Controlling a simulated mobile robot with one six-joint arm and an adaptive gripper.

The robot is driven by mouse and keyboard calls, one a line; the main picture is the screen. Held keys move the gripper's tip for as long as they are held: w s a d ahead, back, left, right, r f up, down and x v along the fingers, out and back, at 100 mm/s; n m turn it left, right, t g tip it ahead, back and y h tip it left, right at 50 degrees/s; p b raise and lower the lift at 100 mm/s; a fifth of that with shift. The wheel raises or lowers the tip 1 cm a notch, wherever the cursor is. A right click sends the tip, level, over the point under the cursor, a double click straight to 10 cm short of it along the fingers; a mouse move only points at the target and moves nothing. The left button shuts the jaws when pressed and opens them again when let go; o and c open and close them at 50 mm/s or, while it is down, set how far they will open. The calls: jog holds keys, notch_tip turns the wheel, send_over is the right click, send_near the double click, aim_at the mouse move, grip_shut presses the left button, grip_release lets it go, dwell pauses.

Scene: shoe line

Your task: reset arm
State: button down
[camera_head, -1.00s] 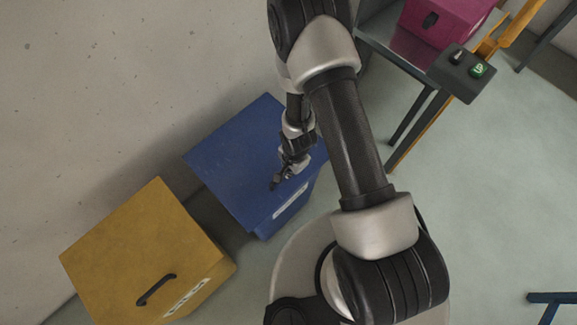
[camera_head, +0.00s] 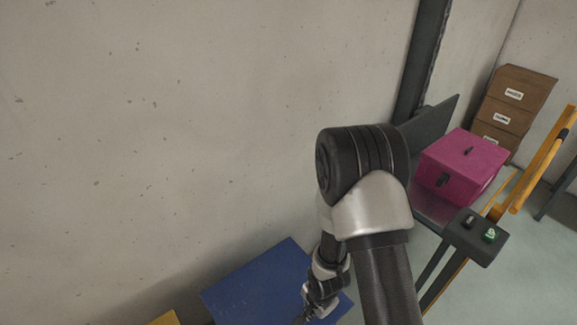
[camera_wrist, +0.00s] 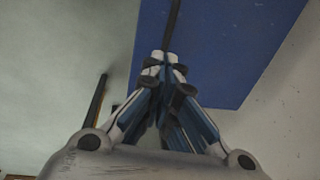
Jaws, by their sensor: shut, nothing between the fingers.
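My gripper (camera_wrist: 164,58) is shut and empty in the wrist view, its fingertips together in front of a blue surface. In the head view my gripper (camera_head: 306,314) is low in the picture, over the blue box (camera_head: 250,285), and partly cut off by the bottom edge. My arm reaches up from the bottom right and bends down towards the box. The blue box also fills the upper part of the wrist view (camera_wrist: 225,45). I cannot tell whether the fingertips touch it.
Brown labelled boxes (camera_head: 512,95) are stacked behind. A corner of a yellow box (camera_head: 165,318) shows at the bottom. A bare wall fills the left.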

jog(key=d+r+n+t+h, duration=0.1)
jog(key=d+r+n, duration=0.15)
jog(key=r, duration=1.05)
jog(key=d+r+n+t, duration=0.1)
jog(key=d+r+n, duration=0.15)
jog(key=r, duration=0.95)
jog(key=s+r+n+t, duration=0.1)
jog(key=s+r+n, duration=0.5)
jog(key=s+r, duration=0.8)
jog(key=shift+r, duration=0.15)
